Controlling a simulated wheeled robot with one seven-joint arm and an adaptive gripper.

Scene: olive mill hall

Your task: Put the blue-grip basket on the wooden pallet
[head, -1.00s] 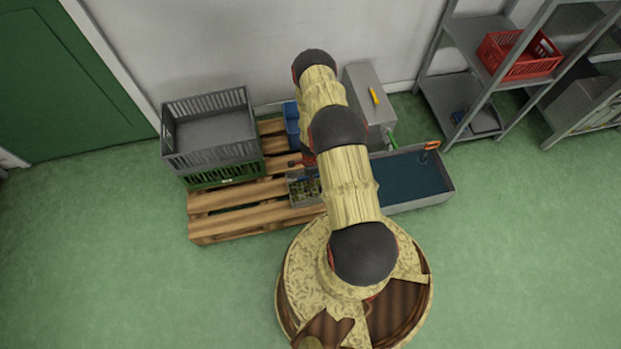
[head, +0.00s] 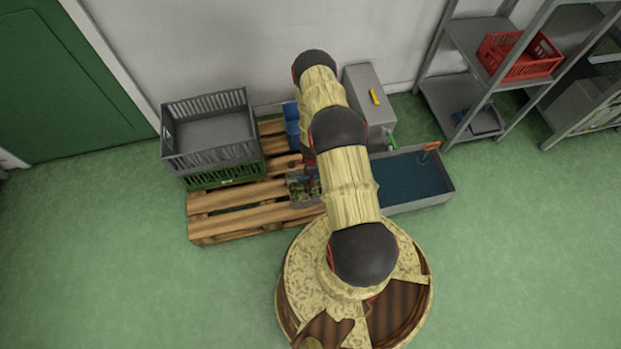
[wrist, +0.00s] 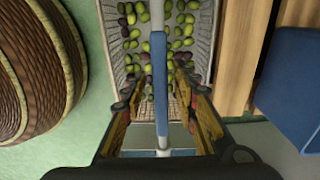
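The basket (head: 296,198) is a small grey container with green and dark olives in it. In the wrist view the basket (wrist: 203,60) fills the top middle. Its handle crosses the view, with a blue grip (wrist: 160,95) between the two fingers of my gripper (wrist: 161,80). My gripper looks shut on that grip; the exact contact is hard to see. The wooden pallet (head: 232,222) lies to the left, its boards (wrist: 238,45) beside the basket in the wrist view. The basket overlaps the pallet's right part in the head view. Its underside is hidden.
A grey crate (head: 212,130) on a green crate (head: 225,177) stands on the pallet's left part. A blue box (head: 291,118) stands at its back. A trough with dark blue inside (head: 413,180) is right of my arm. The pallet's front boards are bare.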

